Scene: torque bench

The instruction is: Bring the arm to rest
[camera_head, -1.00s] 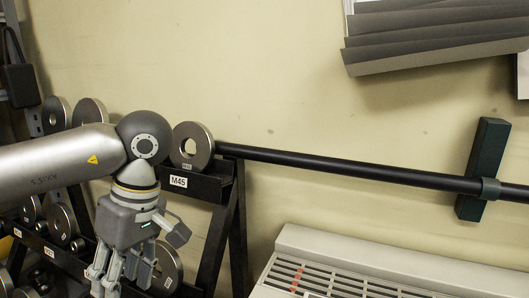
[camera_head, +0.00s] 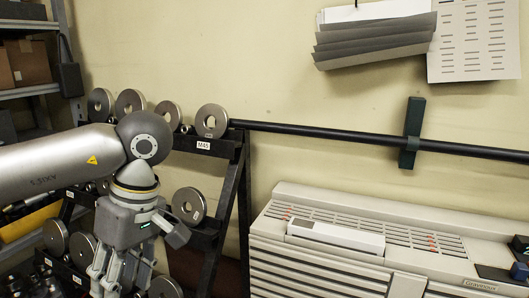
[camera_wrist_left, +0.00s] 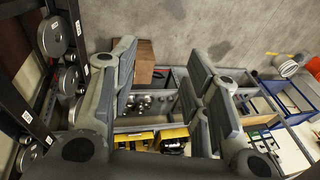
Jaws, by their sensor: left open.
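My left arm (camera_head: 60,158) comes in from the left in the head view and bends downward at a round joint. My left gripper (camera_head: 120,272) hangs from it, fingers pointing down, in front of the rack of steel rings. In the left wrist view the left gripper (camera_wrist_left: 160,95) shows its two fingers wide apart with nothing between them. Below the fingers lie the floor and a bench with trays, some way off. My right gripper is in neither view.
A dark rack (camera_head: 228,200) holds several steel rings (camera_head: 212,121), close to the left gripper. A black pipe (camera_head: 330,135) runs along the wall. A pale heater-like unit (camera_head: 340,215) stands at the right. A shelf with boxes (camera_head: 28,62) is at the far left.

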